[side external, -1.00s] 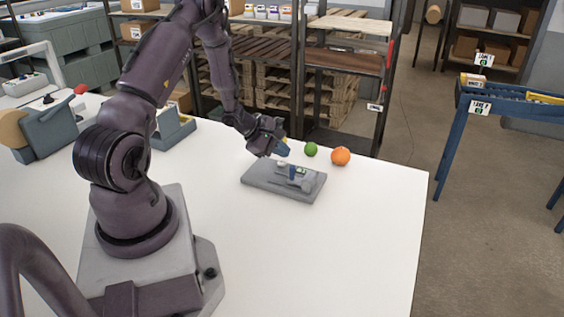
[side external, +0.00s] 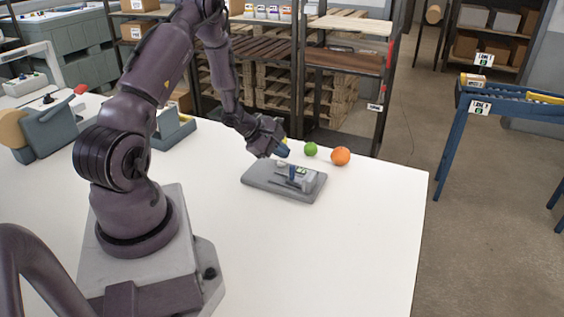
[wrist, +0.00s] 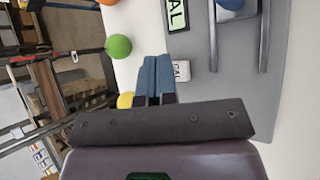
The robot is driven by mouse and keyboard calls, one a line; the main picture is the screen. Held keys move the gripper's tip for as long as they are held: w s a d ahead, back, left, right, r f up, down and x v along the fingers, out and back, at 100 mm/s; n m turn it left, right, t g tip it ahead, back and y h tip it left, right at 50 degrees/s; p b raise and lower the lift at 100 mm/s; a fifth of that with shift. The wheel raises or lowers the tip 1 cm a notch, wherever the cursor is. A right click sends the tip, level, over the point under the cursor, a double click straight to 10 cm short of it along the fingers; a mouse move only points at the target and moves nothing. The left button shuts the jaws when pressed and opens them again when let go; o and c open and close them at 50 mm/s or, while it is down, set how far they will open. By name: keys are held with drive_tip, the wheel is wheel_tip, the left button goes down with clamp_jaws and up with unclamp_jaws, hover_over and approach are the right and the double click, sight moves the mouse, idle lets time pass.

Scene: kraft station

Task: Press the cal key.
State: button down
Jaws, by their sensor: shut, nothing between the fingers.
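The grey device (side external: 268,186) lies flat on the white table. In the wrist view, a small white key marked CAL (wrist: 182,71) sits on its grey plate (wrist: 205,100). A dark-framed green display (wrist: 177,14) reading "AL", cut off by the frame edge, is beside the key. My gripper (side external: 282,152) is over the device's back edge. In the wrist view my gripper (wrist: 155,60) has its blue fingers together and empty, just left of the cal key and partly overlapping it in the picture. I cannot tell whether they touch it.
A green fruit (side external: 311,149) and an orange (side external: 340,156) stand on the table behind the device. A yellow round thing (wrist: 125,100) is left of my fingers in the wrist view. Silver rails (wrist: 265,35) and a blue part (wrist: 237,8) rise from the plate. The table front is clear.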

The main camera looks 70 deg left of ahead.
sight(281, 163)
drive_tip(key=shift+f, duration=0.3)
drive_tip(key=shift+f, duration=0.4)
idle(0.6)
drive_tip(key=shift+r, duration=0.8)
drive_tip(key=shift+r, duration=0.1)
drive_tip(key=shift+r, duration=2.45)
drive_tip(key=shift+d, duration=0.1)
